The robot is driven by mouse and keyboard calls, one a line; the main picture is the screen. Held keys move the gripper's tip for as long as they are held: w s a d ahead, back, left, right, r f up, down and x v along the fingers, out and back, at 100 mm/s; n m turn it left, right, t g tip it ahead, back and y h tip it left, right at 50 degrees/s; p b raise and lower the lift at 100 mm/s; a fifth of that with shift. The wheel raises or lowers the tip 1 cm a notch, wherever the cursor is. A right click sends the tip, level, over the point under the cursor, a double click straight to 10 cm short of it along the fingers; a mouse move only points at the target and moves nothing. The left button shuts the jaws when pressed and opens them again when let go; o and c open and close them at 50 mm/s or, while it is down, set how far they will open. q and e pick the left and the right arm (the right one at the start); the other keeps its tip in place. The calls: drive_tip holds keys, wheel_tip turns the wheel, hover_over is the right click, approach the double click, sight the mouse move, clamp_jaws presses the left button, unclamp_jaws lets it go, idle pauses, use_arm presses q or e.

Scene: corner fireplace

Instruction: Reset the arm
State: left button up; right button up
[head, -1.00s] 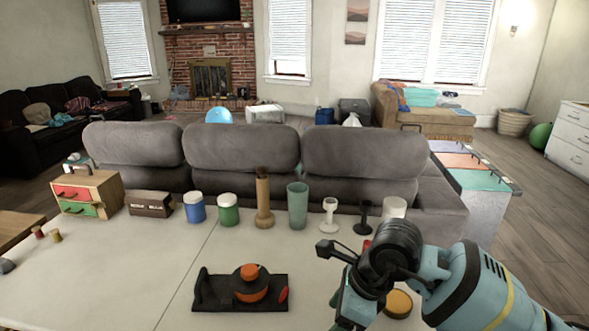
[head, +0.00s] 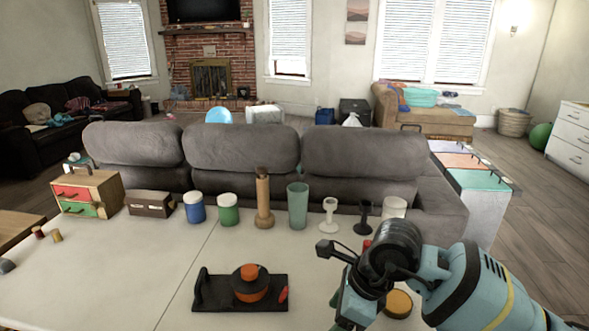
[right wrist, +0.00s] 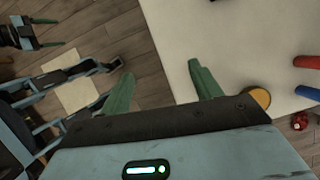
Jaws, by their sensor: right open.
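My right gripper (right wrist: 160,75) is open and empty in the right wrist view, its two green fingers apart beside the table edge. In the head view my right arm comes in from the lower right and its gripper (head: 350,312) points down at the front right of the white table (head: 130,270). A yellow-topped round item (head: 398,303) is close beside it. My left gripper (right wrist: 48,32) shows small at the upper left of the right wrist view, with two green fingertips apart and nothing visible between them. It is not in the head view.
A black tray (head: 212,296) with an orange-and-black round object (head: 250,283) lies mid-table. Along the back stand a small drawer box (head: 88,193), blue jar (head: 194,208), green jar (head: 228,210), wooden bottle (head: 263,200) and green cup (head: 297,206). A grey sofa (head: 240,150) is behind.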

drive_tip(key=s+a+m+g+y, duration=0.2)
drive_tip(key=s+a+m+y, duration=0.9)
drive_tip(key=y, duration=0.4)
drive_tip(key=d+f+m+t+h, duration=0.5)
drive_tip(key=d+f+m+t, duration=0.25)
drive_tip(key=m, duration=0.65)
drive_tip(key=d+f+m+t+h, duration=0.6)
drive_tip(key=m+t, duration=0.3)
drive_tip(key=m, duration=0.4)
drive_tip(key=s+d+f+m+g+h, duration=0.35)
drive_tip(key=s+d+f+m, duration=0.2)
drive_tip(key=s+f, duration=0.5)
drive_tip(key=s+d+f+m+g+h, duration=0.3)
drive_tip(key=s+d+f+m+g, duration=0.3)
drive_tip(key=s, duration=0.7)
use_arm(q)
drive_tip(key=w+d+r+n+t+p, duration=0.1)
drive_tip(key=w+d+r+p, duration=0.2)
drive_tip(key=r, duration=0.2)
drive_tip(key=shift+w+d+n, duration=0.3)
drive_tip(key=shift+n, duration=0.1)
use_arm(e)
drive_tip(key=w+r+t, duration=0.1)
drive_tip(key=w+r, duration=0.1)
drive_tip(key=w+a+r+t, duration=0.1)
drive_tip(key=w+r, duration=0.1)
drive_tip(key=shift+w+n+t, duration=0.1)
drive_tip(key=shift+n+t, duration=0.15)
drive_tip(key=shift+t, duration=0.05)
